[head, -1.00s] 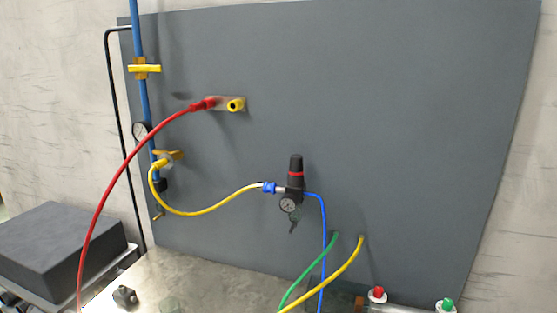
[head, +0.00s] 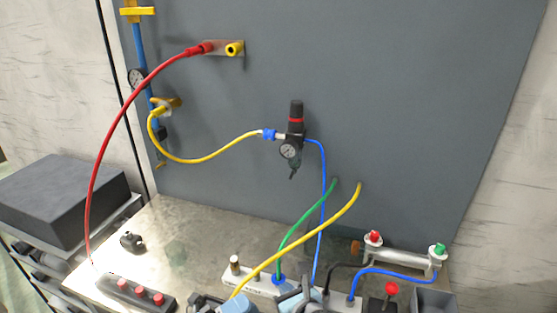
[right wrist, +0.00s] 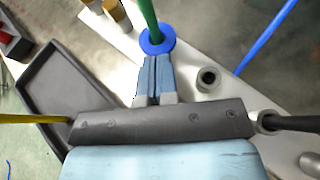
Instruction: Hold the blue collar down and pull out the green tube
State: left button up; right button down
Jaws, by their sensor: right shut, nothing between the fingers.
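The green tube (head: 302,222) arcs down from the grey panel into the blue collar (head: 278,279) on a pale block (head: 238,273). In the right wrist view the green tube (right wrist: 149,18) stands in the round blue collar (right wrist: 157,42). My right gripper (right wrist: 153,60) is shut and empty, with its fingertips at the collar's near edge; I cannot tell whether they press on it. In the head view it shows only partly at the bottom edge (head: 293,296). A light blue and dark part of my left gripper (head: 208,303) shows at the bottom edge; its fingers are not clear.
A yellow tube (head: 320,232) and a blue tube (head: 322,212) run close by the green tube. A black tube (head: 343,266) lies to the right. An open port (right wrist: 208,79) sits beside the collar. A dark tray (right wrist: 58,95) lies left in the wrist view.

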pick_arm(q)
jog(key=w+d+r+m+g+h, duration=0.1)
jog(key=w+d+m+g, duration=0.3)
jog(key=m+g, duration=0.8)
jog(key=m+g+y, duration=0.2)
jog(key=m+y, duration=1.2)
jog(key=m, duration=0.2)
send_near(279, 262)
jog(key=f, duration=0.2)
jog(key=shift+d+x, duration=0.25)
jog(key=shift+x, duration=4.2)
jog(key=shift+r, duration=0.15)
grip_shut()
